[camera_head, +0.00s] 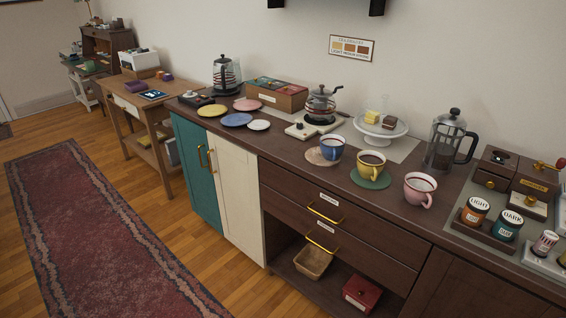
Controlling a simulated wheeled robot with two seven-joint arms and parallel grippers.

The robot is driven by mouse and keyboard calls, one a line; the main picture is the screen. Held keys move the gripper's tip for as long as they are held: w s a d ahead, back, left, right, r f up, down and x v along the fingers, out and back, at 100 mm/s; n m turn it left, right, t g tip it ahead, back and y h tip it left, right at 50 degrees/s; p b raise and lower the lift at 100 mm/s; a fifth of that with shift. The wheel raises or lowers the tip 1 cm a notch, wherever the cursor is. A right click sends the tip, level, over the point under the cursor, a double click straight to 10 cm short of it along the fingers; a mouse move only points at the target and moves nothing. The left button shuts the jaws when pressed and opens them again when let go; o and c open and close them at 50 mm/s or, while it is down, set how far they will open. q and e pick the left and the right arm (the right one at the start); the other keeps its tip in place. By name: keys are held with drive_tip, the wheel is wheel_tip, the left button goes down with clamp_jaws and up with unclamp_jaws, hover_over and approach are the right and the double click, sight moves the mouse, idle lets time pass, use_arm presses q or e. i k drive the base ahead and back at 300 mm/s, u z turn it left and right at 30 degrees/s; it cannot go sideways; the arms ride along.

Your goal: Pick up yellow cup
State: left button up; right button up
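The yellow cup (371,165) stands upright on a round green coaster (370,179) on the dark wooden counter. It holds a dark liquid, and its handle points toward the front. Neither of my grippers shows in the head view.
A cake stand (381,129) and a French press (446,143) stand behind the cups. Jars labelled LIGHT (475,209) and DARK (507,225) stand at the right. Plates (237,120) and a kettle (226,75) are at the left. Floor and a red rug (95,235) lie in front.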

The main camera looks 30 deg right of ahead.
sight(371, 169)
drive_tip(key=u, duration=0.35)
drive_tip(key=i, duration=1.95)
drive_tip(key=z, duration=2.65)
